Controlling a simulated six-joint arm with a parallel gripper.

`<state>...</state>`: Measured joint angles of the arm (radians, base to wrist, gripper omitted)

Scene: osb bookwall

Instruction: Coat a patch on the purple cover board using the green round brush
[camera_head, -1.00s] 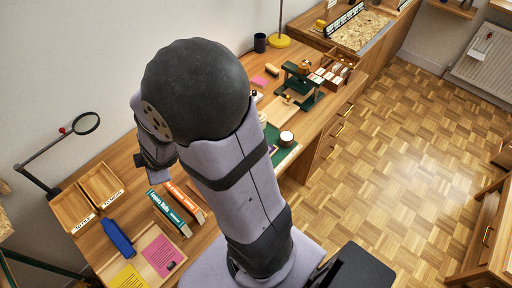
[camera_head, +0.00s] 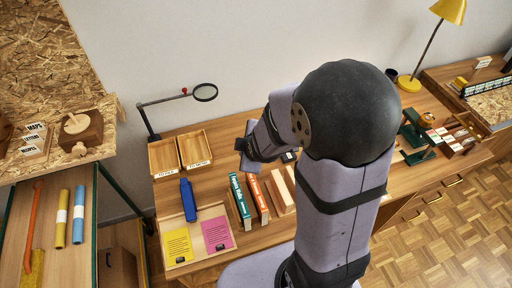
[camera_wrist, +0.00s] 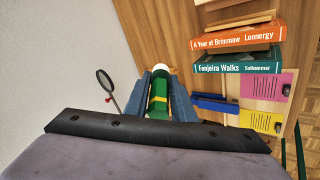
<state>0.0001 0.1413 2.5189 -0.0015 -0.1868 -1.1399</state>
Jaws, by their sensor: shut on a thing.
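My gripper (camera_wrist: 160,88) is shut on the green round brush (camera_wrist: 158,100) in the wrist view. The brush has a green body, a yellow band and a pale end, and sits between the two blue-grey fingers. In the head view my gripper (camera_head: 246,152) is held above the bench near the wooden trays, and the brush cannot be made out. A magenta-purple board (camera_head: 217,235) lies flat at the bench's front left, and shows in the wrist view (camera_wrist: 262,86). I cannot tell if it is the purple cover board. My arm hides the bench's middle.
Upright books (camera_head: 240,200) stand right of a blue object (camera_head: 190,199). A yellow board (camera_head: 178,246) lies beside the magenta one. A magnifier (camera_head: 205,92) rises behind two wooden trays (camera_head: 163,157). A green press (camera_head: 414,138) stands farther right.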

